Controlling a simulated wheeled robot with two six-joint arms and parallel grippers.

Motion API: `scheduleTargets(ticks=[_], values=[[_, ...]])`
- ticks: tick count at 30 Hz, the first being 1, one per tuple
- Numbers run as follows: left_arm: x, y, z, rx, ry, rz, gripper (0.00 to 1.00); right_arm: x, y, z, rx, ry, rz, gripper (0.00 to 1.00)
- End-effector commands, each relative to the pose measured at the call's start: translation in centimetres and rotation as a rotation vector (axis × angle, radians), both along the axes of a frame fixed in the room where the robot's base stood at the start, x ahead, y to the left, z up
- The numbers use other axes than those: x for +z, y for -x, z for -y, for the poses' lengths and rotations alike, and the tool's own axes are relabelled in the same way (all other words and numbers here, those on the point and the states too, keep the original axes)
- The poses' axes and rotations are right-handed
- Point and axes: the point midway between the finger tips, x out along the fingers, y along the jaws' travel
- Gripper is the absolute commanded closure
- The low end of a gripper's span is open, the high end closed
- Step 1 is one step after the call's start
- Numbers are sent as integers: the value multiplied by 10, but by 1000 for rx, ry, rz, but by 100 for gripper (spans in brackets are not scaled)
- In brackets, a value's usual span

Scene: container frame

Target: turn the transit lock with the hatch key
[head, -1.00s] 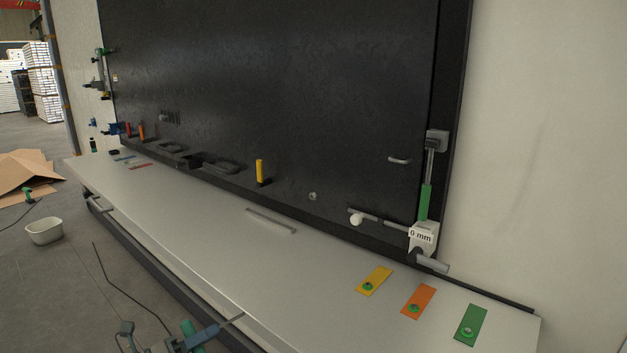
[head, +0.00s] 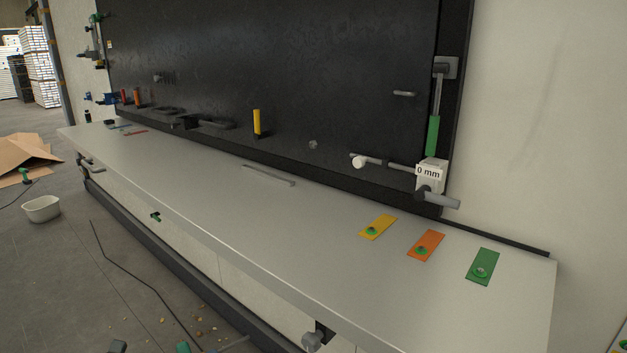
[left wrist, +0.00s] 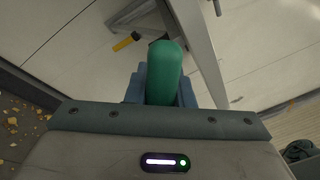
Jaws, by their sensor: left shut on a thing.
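The hatch key's green handle (left wrist: 164,68) stands between the blue jaws of my left gripper (left wrist: 160,92) in the left wrist view, and the gripper is shut on it. In the head view the green handle (head: 183,348) shows only at the bottom edge, with a grey shaft (head: 235,343) to its right. A grey round fitting with a dark plate (head: 313,339) sits under the shelf's front edge, right of the shaft and apart from it. I cannot tell for sure whether it is the transit lock. My right gripper is out of view.
The long pale shelf (head: 205,180) is mostly clear. Yellow (head: 382,223), orange (head: 431,240) and green (head: 487,261) plates lie at its right end. A white tub (head: 41,209) is on the floor.

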Motion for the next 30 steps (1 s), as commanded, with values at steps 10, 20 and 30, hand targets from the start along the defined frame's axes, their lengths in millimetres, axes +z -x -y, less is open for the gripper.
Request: scheduleTargets(ticks=[10,20,30], values=[[3,0,0,1,65,-54,100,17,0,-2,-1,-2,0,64],[3,0,0,0,129,-108,100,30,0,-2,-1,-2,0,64],[2,0,0,1,196,-164,100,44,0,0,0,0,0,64]])
